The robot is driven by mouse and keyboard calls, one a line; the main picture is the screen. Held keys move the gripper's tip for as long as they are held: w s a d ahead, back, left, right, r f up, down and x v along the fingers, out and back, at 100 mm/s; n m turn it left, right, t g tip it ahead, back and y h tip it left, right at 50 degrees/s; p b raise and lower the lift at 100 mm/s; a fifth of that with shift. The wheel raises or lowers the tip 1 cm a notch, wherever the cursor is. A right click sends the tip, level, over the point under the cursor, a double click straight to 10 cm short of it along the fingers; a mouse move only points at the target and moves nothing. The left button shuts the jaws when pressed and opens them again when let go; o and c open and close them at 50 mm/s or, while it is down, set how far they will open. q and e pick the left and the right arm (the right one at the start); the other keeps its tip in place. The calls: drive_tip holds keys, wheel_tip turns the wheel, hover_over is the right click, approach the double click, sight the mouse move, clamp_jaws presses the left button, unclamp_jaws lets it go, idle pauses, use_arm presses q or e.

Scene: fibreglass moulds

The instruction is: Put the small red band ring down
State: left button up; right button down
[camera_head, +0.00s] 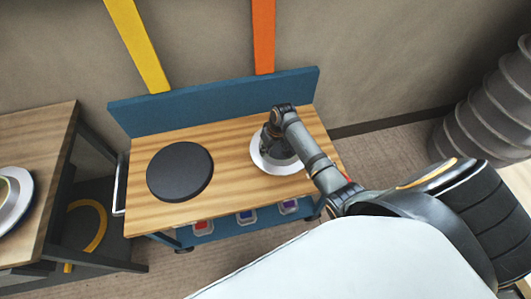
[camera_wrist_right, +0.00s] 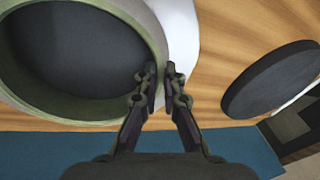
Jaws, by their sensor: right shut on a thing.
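My right gripper (camera_head: 272,138) reaches down over the right half of the wooden bench top. In the right wrist view, my right gripper (camera_wrist_right: 162,72) is shut on the wall of a round, pale green ring-shaped piece (camera_wrist_right: 158,38) with a dark inside. No red band shows on it. The ring is over or on a white round plate (camera_head: 258,162); I cannot tell whether they touch. The plate also shows in the right wrist view (camera_wrist_right: 183,35). In the head view my gripper and arm hide most of the ring. My left gripper is out of view.
A black round disc (camera_head: 180,171) lies on the left half of the bench top (camera_head: 232,130). A blue backboard (camera_head: 212,101) rises behind. Small coloured bins (camera_head: 203,227) sit below the front edge. Another wooden table (camera_head: 45,130) stands left; grey ribbed ducting (camera_head: 490,105) is at right.

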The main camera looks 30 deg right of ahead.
drive_tip(key=c, duration=1.5)
unclamp_jaws()
drive_tip(key=shift+f, duration=0.1)
drive_tip(key=p+v, duration=0.1)
drive_tip(key=v, duration=1.1)
